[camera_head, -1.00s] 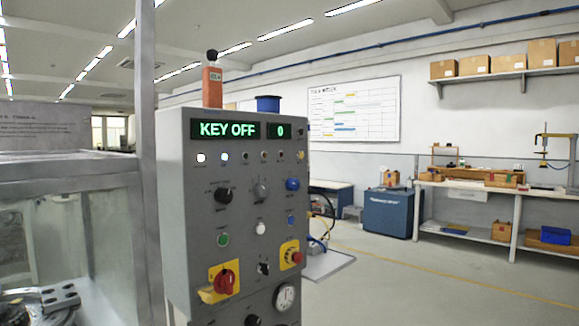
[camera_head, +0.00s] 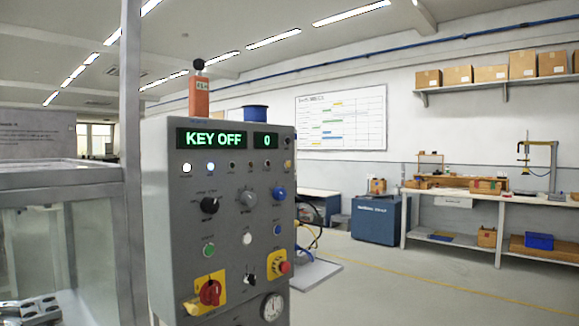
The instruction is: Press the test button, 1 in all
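A grey control panel (camera_head: 168,212) stands left of centre in the head view. Its green display (camera_head: 218,139) reads "KEY OFF" and a smaller display (camera_head: 265,141) reads "0". Its face carries a green button (camera_head: 208,250), a white button (camera_head: 247,239), a blue button (camera_head: 277,230), a black knob (camera_head: 209,205), a grey knob (camera_head: 247,199) and a blue knob (camera_head: 278,193). Lower down are a red rotary switch (camera_head: 210,292) on yellow, a key-like switch (camera_head: 250,280) and a red mushroom button (camera_head: 284,267). Labels are too small to read, so I cannot tell which is the test button. My gripper is not in view.
A glass-walled metal-framed enclosure (camera_head: 58,178) stands close on the left, its post beside the panel. A round gauge (camera_head: 272,307) sits low on the panel. A blue cabinet (camera_head: 376,220) and a workbench (camera_head: 480,195) stand behind right. The floor (camera_head: 400,290) at right is clear.

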